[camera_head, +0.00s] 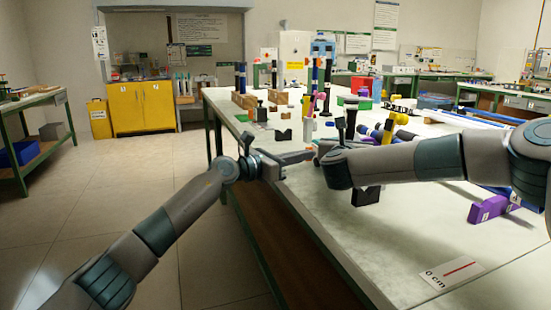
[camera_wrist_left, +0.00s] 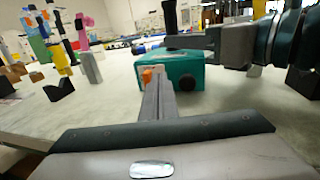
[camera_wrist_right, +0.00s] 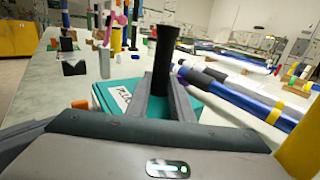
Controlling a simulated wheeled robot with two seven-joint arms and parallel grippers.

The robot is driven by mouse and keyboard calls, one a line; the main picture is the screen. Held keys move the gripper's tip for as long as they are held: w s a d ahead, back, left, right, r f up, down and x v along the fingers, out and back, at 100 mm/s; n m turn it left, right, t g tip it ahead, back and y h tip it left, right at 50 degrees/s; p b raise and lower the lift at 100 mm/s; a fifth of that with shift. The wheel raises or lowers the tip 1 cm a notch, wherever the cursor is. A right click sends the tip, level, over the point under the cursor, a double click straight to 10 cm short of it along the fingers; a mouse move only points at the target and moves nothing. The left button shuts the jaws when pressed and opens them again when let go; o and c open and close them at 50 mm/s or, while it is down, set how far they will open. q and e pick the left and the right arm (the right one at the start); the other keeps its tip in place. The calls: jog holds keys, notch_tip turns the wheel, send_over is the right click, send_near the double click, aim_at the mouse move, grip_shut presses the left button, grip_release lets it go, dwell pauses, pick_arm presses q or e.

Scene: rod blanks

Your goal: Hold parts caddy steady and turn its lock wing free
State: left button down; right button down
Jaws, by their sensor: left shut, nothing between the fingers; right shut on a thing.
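The parts caddy is a teal box on the table. It shows in the left wrist view (camera_wrist_left: 180,72) and, with a white label, in the right wrist view (camera_wrist_right: 108,92). My right gripper (camera_wrist_right: 158,98) is shut on the caddy's upright black handle (camera_wrist_right: 163,58). The orange lock wing (camera_wrist_left: 147,75) is at the caddy's near side; it also shows in the right wrist view (camera_wrist_right: 80,104). My left gripper (camera_wrist_left: 158,72) is shut and empty, its tips close beside the wing. I cannot tell whether they touch it. In the head view my right wrist hides the caddy.
Blue tubes (camera_wrist_right: 238,98) lie close to the caddy's right. Several coloured rods in stands (camera_head: 309,105) stand farther back. A purple block (camera_head: 488,208) lies toward the right. The table's front (camera_head: 400,240) is mostly clear.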

pick_arm(q)
jog(key=shift+s+d+r, duration=0.1)
jog(key=shift+s+r, duration=0.05)
jog(key=shift+s, duration=0.25)
dwell(0.4)
jog(key=shift+s+a, duration=0.3)
jog(key=shift+a, duration=0.65)
jog(key=shift+s+a, duration=0.3)
jog(key=shift+a, duration=0.65)
jog(key=shift+s+a, duration=0.3)
jog(key=shift+a, duration=0.65)
jog(key=shift+s+a+f, duration=0.15)
jog(key=shift+a+f, duration=0.1)
jog(key=shift+f, duration=0.45)
jog(key=shift+s+a+f, duration=0.15)
jog(key=shift+a+f, duration=0.05)
jog(key=shift+f, duration=0.5)
jog(key=shift+d, duration=0.15)
jog(key=shift+w+d, duration=0.35)
jog(key=shift+d, duration=0.7)
jog(key=shift+w+d, duration=0.35)
jog(key=shift+d, duration=0.75)
jog(key=shift+w+d, duration=0.35)
jog(key=shift+d, duration=0.7)
